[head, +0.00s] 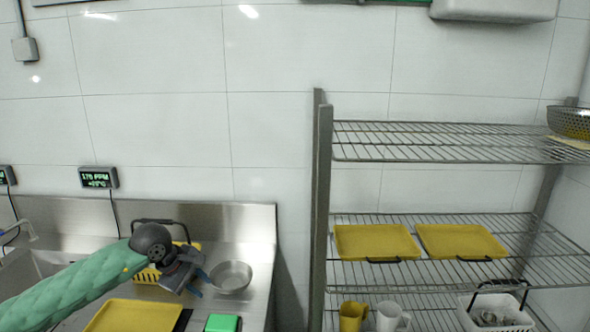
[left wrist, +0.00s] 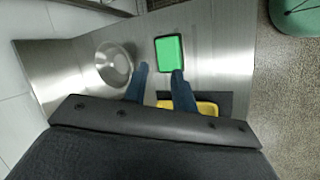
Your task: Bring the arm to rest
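My left arm (head: 75,286), in a green quilted sleeve, reaches in from the lower left in the head view. My left gripper (head: 199,281) is over the steel counter, left of a metal bowl (head: 231,278). In the left wrist view the two blue fingers of the left gripper (left wrist: 160,77) stand apart with nothing between them. The bowl (left wrist: 113,64) and a green-topped box (left wrist: 170,53) lie beyond the fingertips there. My right gripper is not in view.
The counter (head: 257,250) also bears a yellow tray (head: 135,316), the green box (head: 222,323) and a yellow basket (head: 148,275), partly hidden by my gripper. A wire shelf rack (head: 322,200) with yellow trays (head: 375,242), jugs (head: 389,317) and a white basket (head: 497,312) stands right.

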